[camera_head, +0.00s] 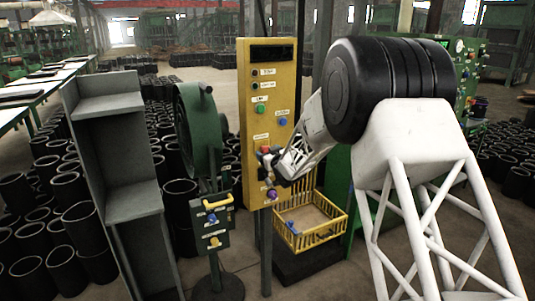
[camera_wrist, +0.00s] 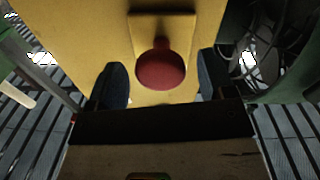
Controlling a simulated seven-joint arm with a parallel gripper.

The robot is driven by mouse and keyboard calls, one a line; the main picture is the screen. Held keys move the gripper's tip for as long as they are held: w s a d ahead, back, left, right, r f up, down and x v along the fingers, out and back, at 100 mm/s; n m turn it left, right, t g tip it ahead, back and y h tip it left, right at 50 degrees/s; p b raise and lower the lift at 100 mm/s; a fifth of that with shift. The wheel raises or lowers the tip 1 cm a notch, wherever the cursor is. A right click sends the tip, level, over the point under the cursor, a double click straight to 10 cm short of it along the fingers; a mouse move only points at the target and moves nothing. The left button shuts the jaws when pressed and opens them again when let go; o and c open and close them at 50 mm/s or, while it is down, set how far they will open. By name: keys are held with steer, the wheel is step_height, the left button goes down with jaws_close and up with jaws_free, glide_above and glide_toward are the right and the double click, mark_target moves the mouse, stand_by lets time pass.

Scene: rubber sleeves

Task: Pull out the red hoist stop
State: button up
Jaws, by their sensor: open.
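The red hoist stop (camera_wrist: 160,71) is a round red mushroom knob on a yellow backing plate. In the wrist view it sits between the two dark fingers of my open gripper (camera_wrist: 162,84), with a gap on each side. In the head view my gripper (camera_head: 272,164) is at the lower front of the tall yellow panel (camera_head: 251,135).
The panel also has a green button (camera_head: 260,109), a blue button (camera_head: 283,122) and a purple knob (camera_head: 271,194). A yellow basket (camera_head: 315,237) hangs below. A dark control box (camera_head: 211,221) stands to the left, near a grey shelf (camera_head: 122,165) and many black sleeves (camera_head: 62,264).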

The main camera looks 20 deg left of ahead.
steer(key=v, duration=0.7)
stand_by(0.3)
steer(key=shift+s, duration=0.15)
steer(key=shift+d, duration=0.1)
steer(key=s+d+r+m+g+h, duration=0.1)
steer(key=s+d+r+m+h, duration=0.2)
steer(key=s+d, duration=0.5)
steer(key=s+d+r+m+g+h, duration=0.1)
steer(key=s+d+r+h, duration=0.35)
steer(key=d, duration=0.75)
steer(key=s+d+r+m+h, duration=0.25)
steer(key=s+d, duration=0.35)
steer(key=d, duration=0.4)
steer(key=s+d+f+m+g, duration=0.1)
steer(key=s+d+g, duration=0.2)
steer(key=s, duration=1)
steer(key=s+d+m+g+h, duration=0.1)
steer(key=s+d+g, duration=0.1)
steer(key=s+d, duration=0.5)
steer(key=s+d+f+m+g+h, duration=0.1)
steer(key=s+d, duration=0.4)
steer(key=s, duration=1.5)
steer(key=m+g, duration=0.1)
steer(key=g, duration=0.1)
steer(key=shift+f+g, duration=0.3)
steer(key=shift+f, duration=0.05)
